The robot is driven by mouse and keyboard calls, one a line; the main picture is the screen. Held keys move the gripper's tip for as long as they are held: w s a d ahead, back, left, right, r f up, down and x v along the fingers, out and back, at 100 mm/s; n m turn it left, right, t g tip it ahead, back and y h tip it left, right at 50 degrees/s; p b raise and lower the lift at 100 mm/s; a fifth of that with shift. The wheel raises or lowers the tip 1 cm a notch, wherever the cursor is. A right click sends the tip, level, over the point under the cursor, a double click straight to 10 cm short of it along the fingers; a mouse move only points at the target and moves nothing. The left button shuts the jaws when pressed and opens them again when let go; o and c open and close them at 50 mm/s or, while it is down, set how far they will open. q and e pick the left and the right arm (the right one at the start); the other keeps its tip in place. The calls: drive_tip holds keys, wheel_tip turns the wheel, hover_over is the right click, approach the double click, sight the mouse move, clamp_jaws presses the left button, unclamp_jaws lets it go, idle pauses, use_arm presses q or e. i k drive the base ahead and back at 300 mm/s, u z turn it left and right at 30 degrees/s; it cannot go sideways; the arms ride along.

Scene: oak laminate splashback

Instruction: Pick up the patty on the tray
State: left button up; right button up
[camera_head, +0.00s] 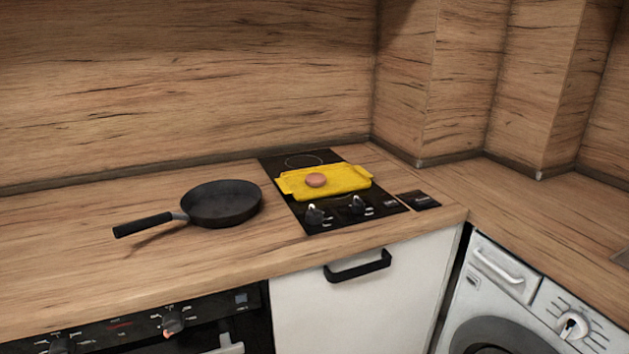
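A small round brown patty (316,180) lies on a yellow tray (347,181), left of the tray's middle. The tray rests across the black cooktop (309,214), behind its knobs. Neither of my grippers shows in the head view, and nothing touches the patty or the tray.
A black frying pan (221,204) stands on the wooden counter (65,243) left of the cooktop, its handle (143,225) pointing left. Two knobs (314,214) stand up at the cooktop's front. A wooden splashback (185,75) rises behind. A washing machine (520,306) is at lower right.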

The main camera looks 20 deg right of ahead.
sight(314, 179)
drive_tip(key=u, duration=1.9)
drive_tip(key=k, duration=1)
drive_tip(key=z, duration=1.5)
drive_tip(key=i, duration=0.5)
drive_tip(key=u, duration=0.05)
